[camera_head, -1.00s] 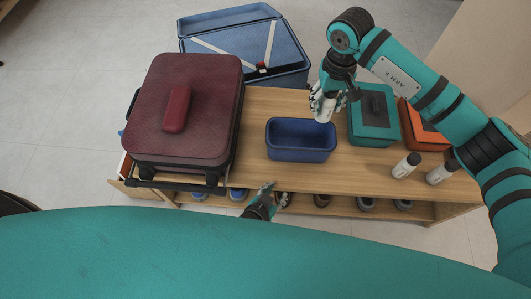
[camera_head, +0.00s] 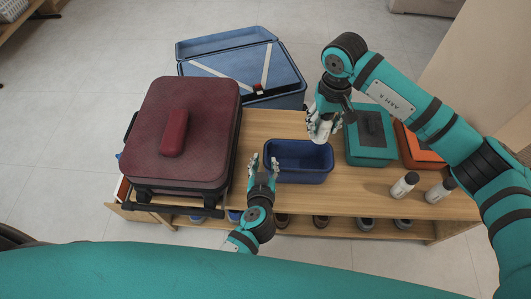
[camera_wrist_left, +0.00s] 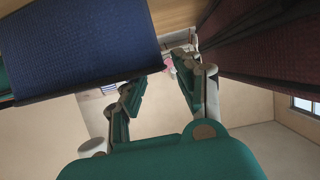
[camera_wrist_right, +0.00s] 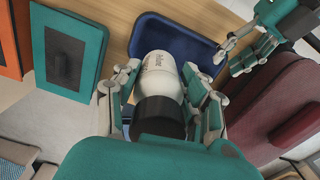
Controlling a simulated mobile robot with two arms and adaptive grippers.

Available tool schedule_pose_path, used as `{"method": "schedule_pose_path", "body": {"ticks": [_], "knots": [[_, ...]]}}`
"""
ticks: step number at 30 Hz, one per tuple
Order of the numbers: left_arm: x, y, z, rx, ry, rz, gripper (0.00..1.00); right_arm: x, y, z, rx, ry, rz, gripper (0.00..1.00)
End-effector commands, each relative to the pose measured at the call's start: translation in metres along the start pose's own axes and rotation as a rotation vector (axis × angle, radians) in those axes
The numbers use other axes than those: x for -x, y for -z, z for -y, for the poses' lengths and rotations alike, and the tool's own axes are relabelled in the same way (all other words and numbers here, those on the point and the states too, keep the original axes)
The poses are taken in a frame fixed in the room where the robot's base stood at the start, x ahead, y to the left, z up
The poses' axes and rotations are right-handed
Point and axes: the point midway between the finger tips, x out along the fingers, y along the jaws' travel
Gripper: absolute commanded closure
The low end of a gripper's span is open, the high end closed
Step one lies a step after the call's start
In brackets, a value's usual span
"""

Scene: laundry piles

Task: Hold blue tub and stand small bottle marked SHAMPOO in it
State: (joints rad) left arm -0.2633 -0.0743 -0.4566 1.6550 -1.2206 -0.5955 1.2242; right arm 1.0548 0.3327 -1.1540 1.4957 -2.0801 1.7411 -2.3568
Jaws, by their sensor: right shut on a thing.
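The blue tub (camera_head: 298,176) stands on the wooden bench top; its left side fills the upper left of the left wrist view (camera_wrist_left: 85,45). My right gripper (camera_head: 322,122) is shut on a small white bottle (camera_wrist_right: 161,72) with a black part at the gripper end and partly readable lettering. The bottle is over the tub's far right part in the head view. My left gripper (camera_head: 262,168) is open and empty at the tub's left end, its fingers (camera_wrist_left: 155,85) apart and close to the tub wall. I cannot tell whether they touch it.
A dark red suitcase (camera_head: 190,110) stands left of my left gripper. A teal box (camera_head: 372,150) and an orange box (camera_head: 415,155) are right of the tub. Two white bottles with dark caps (camera_head: 401,187) (camera_head: 437,192) stand near the front edge. An open blue suitcase (camera_head: 225,68) is behind.

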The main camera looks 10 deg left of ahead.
Motion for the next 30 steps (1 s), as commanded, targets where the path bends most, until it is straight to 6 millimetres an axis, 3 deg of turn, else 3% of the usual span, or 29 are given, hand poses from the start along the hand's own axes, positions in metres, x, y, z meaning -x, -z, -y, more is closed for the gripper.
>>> {"method": "schedule_pose_path", "body": {"ticks": [3, 9, 23, 30], "knots": [[-0.024, 0.001, 0.0, -0.002, -0.001, -0.002, 0.66, 0.0, 0.0, 0.0, 0.0, 0.0, 0.0, 0.93], [-0.051, 0.0, 0.0, -0.001, 0.0, 0.0, 0.66, 0.0, 0.0, 0.0, 0.0, 0.0, 0.0, 0.93], [-0.062, 0.0, 0.0, 0.0, 0.0, 0.001, 0.66, 0.0, 0.0, 0.0, 0.0, 0.0, -0.001, 0.93], [-0.062, 0.0, 0.0, 0.0, 0.0, 0.001, 0.98, 0.0, 0.0, 0.0, 0.0, 0.0, -0.001, 0.93]]}}
